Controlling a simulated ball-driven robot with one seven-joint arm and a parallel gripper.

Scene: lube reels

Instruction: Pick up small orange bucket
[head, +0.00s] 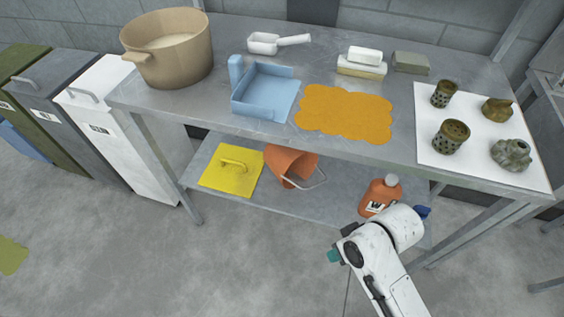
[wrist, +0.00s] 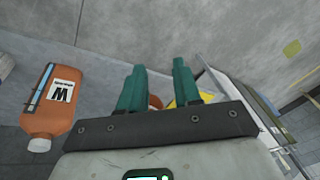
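The small orange bucket (head: 283,163) lies tilted on the lower shelf of the metal table in the head view, with its wire handle toward the right. In the wrist view, a small orange patch, probably the bucket (wrist: 155,102), shows between the fingers, mostly hidden. My gripper (wrist: 159,66) has two teal fingers standing apart with nothing held between them. In the head view, a teal part of my gripper (head: 334,256) shows in front of the shelf, below and right of the bucket and apart from it.
An orange bottle (head: 378,198) with a white cap stands right of the bucket, near my arm; it also shows in the wrist view (wrist: 55,105). The tabletop (head: 215,120) overhangs the shelf (head: 330,205). The front floor is clear.

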